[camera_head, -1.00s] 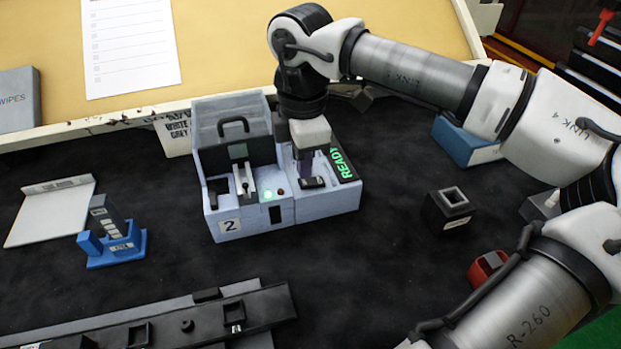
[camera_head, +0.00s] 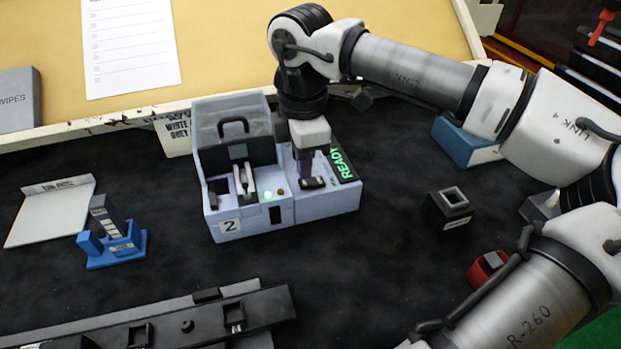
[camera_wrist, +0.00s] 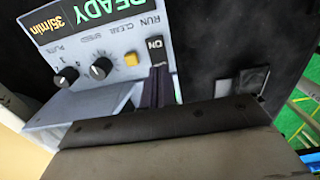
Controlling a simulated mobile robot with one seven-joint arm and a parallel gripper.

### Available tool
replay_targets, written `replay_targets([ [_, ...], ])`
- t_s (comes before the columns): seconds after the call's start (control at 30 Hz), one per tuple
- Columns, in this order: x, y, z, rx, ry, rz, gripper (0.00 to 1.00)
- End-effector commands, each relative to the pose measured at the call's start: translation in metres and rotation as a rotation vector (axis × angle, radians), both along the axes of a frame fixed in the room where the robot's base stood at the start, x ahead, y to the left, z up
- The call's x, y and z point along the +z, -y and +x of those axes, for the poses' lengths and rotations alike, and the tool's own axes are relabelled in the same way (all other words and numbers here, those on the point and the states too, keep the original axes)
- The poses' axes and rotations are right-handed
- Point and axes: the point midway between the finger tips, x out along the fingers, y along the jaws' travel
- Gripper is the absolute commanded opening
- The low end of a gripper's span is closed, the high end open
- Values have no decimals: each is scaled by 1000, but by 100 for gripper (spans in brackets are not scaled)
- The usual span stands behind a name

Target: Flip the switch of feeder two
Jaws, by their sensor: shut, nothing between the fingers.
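Feeder two (camera_head: 245,219) is a pale blue box with a "2" label and a lit green "READY" display (camera_head: 341,164). In the wrist view its panel (camera_wrist: 115,60) shows knobs, a yellow button and a black rocker switch (camera_wrist: 156,52) marked "ON". My gripper (camera_head: 306,178) is shut and empty, pointing down over the right part of the feeder beside the switch. In the wrist view my fingertips (camera_wrist: 158,92) are at the lower end of the switch. Whether they touch it is unclear.
A blue stand (camera_head: 118,249) and a white tray (camera_head: 50,212) are at left. A black square holder (camera_head: 449,208) and a red part (camera_head: 486,268) are at right. A dark rail (camera_head: 180,322) lies in front. The mat between is clear.

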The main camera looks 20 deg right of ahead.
Motion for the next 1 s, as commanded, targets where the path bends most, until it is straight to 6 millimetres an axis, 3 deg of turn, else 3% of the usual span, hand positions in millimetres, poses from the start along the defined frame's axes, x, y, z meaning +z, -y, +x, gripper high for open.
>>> replay_targets([
  [1.0, -10, 0, 0, 0, 0, 0, 0],
])
